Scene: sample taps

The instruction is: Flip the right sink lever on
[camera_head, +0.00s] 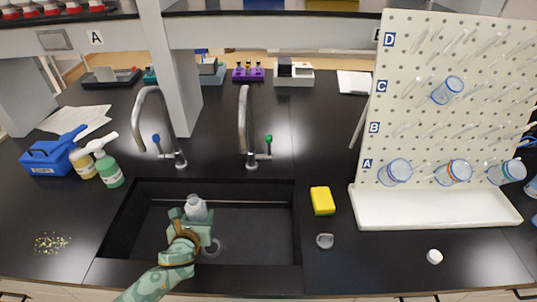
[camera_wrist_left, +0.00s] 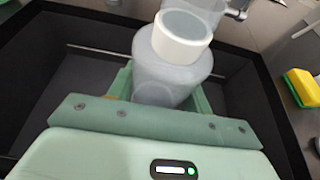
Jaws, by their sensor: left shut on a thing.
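Two curved grey faucets stand behind the black sink (camera_head: 260,258). The right faucet (camera_head: 244,120) has a green-tipped lever (camera_head: 268,142) on its right side. The left faucet (camera_head: 140,110) has a blue-tipped lever (camera_head: 156,140). My left gripper (camera_head: 194,222) is over the sink, shut on a pale translucent bottle (camera_head: 196,207). In the left wrist view the bottle (camera_wrist_left: 172,68) sits upright between the fingers, its white neck ring open at the top. The gripper is in front of and below the faucets, apart from the green lever. My right gripper is not in view.
A yellow-green sponge (camera_head: 322,200) and a small grey item (camera_head: 324,241) lie right of the sink. A pegboard rack (camera_head: 440,210) with beakers stands at the right. Reagent bottles (camera_head: 108,168) and a blue carrier (camera_head: 48,160) stand at the left.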

